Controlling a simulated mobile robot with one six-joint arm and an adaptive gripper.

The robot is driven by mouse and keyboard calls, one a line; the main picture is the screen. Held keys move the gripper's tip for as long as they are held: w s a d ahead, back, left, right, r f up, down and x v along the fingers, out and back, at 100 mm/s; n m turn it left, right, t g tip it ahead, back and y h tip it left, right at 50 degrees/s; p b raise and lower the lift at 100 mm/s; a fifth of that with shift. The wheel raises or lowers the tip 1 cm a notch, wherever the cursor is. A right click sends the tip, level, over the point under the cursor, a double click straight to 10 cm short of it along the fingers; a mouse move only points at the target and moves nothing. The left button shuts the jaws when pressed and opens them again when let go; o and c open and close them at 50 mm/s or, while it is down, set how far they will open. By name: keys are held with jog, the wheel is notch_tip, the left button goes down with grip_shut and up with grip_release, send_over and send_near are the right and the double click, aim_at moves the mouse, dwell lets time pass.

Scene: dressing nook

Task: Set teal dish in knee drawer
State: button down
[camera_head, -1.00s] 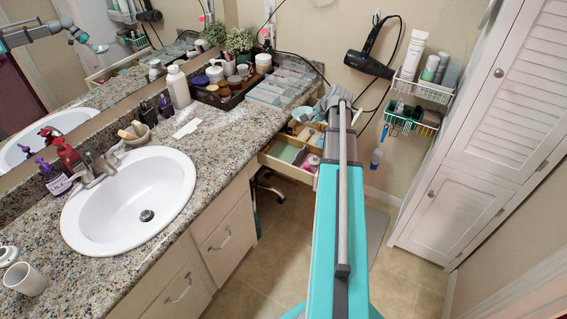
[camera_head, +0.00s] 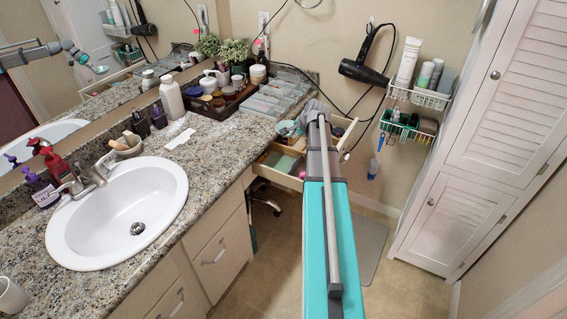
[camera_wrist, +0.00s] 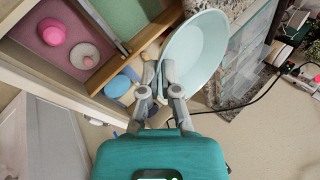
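The teal dish (camera_wrist: 195,55) is a pale, round, shallow bowl, tilted in the wrist view. My gripper (camera_wrist: 160,72) is shut on its near rim, one finger to each side. In the head view the dish (camera_head: 289,128) shows partly, left of my gripper, which my arm mostly hides. The knee drawer (camera_head: 278,176) stands open under the counter's far end. In the wrist view the drawer's wooden divider (camera_wrist: 130,58) runs beside the dish. The dish is over or near the drawer's counter side; its height is unclear.
The drawer holds a pink item (camera_wrist: 52,32), a round pale item (camera_wrist: 84,55) and a blue round item (camera_wrist: 118,86). Clear boxes (camera_head: 272,100) stand on the counter above. A hair dryer (camera_head: 366,58) and wire baskets (camera_head: 418,96) hang on the wall behind.

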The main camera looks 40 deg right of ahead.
aim_at(293, 163)
jog(key=shift+f+b, duration=6.55)
jog(key=shift+f, duration=0.15)
jog(key=shift+w, duration=0.35)
jog(key=w, duration=0.3)
jog(key=shift+w, duration=0.25)
jog(key=shift+f+b, duration=0.4)
jog(key=shift+f, duration=0.1)
jog(key=shift+s+f, duration=0.1)
jog(key=shift+f, duration=0.05)
